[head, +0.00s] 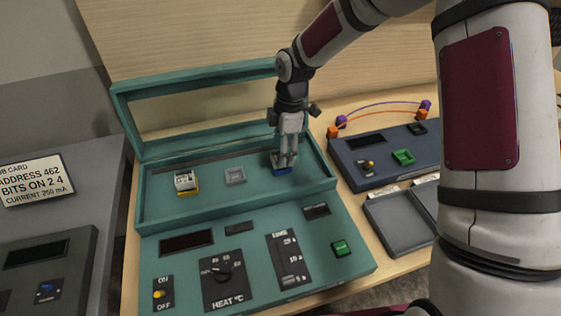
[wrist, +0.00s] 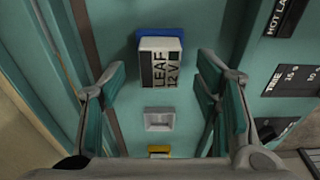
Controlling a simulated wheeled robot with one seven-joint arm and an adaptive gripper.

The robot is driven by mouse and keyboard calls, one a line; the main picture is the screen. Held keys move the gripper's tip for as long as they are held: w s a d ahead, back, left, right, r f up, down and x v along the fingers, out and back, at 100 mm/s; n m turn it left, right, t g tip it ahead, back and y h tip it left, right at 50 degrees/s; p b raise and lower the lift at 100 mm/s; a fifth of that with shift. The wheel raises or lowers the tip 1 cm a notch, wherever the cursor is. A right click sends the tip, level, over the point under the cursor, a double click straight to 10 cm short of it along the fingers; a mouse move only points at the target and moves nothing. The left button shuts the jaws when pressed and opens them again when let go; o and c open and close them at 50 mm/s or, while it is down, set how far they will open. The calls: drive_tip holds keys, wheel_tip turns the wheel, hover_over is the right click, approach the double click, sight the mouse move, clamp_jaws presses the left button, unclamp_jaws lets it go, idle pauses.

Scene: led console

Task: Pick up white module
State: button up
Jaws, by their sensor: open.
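A white module (wrist: 161,68) with a black-and-white face lettered "LEAF 12 V" sits at the blue socket (wrist: 160,34) in the teal console's recessed bay. The blue socket also shows in the head view (head: 283,170), at the right of the bay. My gripper (head: 286,161) points down over it and hides most of the module there. In the wrist view my gripper (wrist: 162,74) is open, one finger on each side of the module, with a visible gap at both sides.
An empty grey socket (head: 235,176) and a yellow socket (head: 187,184) with a white-topped piece are left of the blue one. The raised lid frame (head: 131,126) stands behind. The console front (head: 205,262) has a dial, slider and switch. A dark panel (head: 385,160) with cables is at the right.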

drive_tip(key=shift+a+f, duration=0.15)
drive_tip(key=shift+f, duration=0.55)
drive_tip(key=shift+a+f, duration=0.1)
drive_tip(key=shift+f, duration=0.55)
drive_tip(key=shift+c, duration=0.3)
drive_tip(key=c, duration=1.2)
drive_tip(key=shift+r, duration=0.1)
drive_tip(key=shift+r, duration=0.8)
drive_tip(key=shift+s+r+b, duration=0.2)
drive_tip(key=shift+r, duration=0.3)
drive_tip(key=shift+s+r+b, duration=0.15)
drive_tip(key=shift+s+r, duration=0.05)
drive_tip(key=shift+r, duration=0.25)
drive_tip(key=s+d+r, duration=0.1)
drive_tip(key=s, duration=1.4)
drive_tip(key=shift+s+r, duration=0.15)
